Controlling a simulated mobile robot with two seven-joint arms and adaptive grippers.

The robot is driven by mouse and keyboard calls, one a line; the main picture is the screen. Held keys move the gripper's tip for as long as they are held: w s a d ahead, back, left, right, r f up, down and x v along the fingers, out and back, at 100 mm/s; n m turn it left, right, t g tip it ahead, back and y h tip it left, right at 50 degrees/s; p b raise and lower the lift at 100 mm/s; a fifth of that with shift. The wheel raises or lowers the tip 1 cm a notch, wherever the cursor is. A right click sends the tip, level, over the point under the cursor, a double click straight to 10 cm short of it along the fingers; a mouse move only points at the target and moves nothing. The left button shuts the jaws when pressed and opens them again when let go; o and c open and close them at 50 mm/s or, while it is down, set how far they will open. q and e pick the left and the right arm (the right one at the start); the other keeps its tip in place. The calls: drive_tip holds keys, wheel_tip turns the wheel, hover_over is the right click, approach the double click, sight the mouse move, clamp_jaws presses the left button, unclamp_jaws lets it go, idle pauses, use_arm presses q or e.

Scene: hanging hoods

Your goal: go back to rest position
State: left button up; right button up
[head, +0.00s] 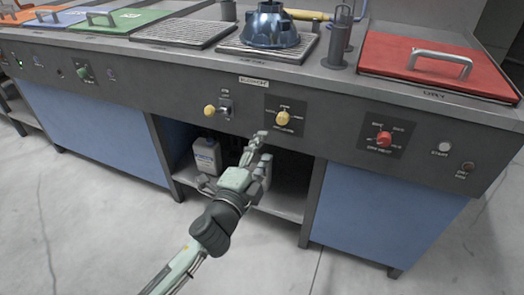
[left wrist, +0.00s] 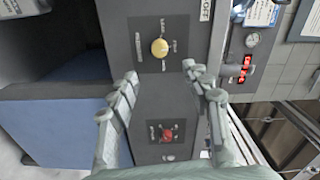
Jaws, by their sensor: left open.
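My left gripper (head: 262,148) reaches up from the bottom of the head view. It is in front of the dark opening under the counter, just below the yellow knob (head: 282,118) on the grey control panel. In the left wrist view its two fingers (left wrist: 160,72) are spread apart with nothing between them. Beyond the fingertips there are the yellow knob (left wrist: 159,48) and, lower, a red knob (left wrist: 167,134). I cannot tell whether the fingertips touch the panel; no grasp shows. My right gripper is in neither view.
A blue metal part (head: 270,26) stands on a grate on the counter. A red lid (head: 436,66) with a handle is at right. A white container (head: 207,155) stands in the opening. Blue panels (head: 382,215) flank it. The floor in front (head: 90,225) is clear.

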use_arm(q)
drive_tip(key=shift+a+f, duration=0.1)
drive_tip(key=s+a+f+n+g+y, duration=0.3)
drive_tip(key=s+a+f+n, duration=0.15)
drive_tip(key=a+f, duration=0.35)
drive_tip(key=s+a+f+n+g+y, duration=0.3)
drive_tip(key=a+f+n+y, duration=0.1)
drive_tip(key=a+f+n, duration=0.3)
drive_tip(key=s+a+f+n+g, duration=0.3)
drive_tip(key=s+f, duration=0.3)
drive_tip(key=s, duration=0.3)
drive_tip(key=s+a+f+n+g, duration=0.3)
drive_tip(key=s+a+f+g, duration=0.1)
drive_tip(key=s, duration=0.6)
wheel_tip(320, 180, down, 3)
drive_tip(key=shift+s+a+r+g, duration=0.1)
drive_tip(key=shift+s+a+g, duration=0.25)
drive_tip(key=shift+g, duration=0.25)
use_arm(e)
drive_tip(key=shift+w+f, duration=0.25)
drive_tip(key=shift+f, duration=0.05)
use_arm(q)
drive_tip(key=shift+w+n, duration=0.1)
drive_tip(key=shift+n, duration=0.15)
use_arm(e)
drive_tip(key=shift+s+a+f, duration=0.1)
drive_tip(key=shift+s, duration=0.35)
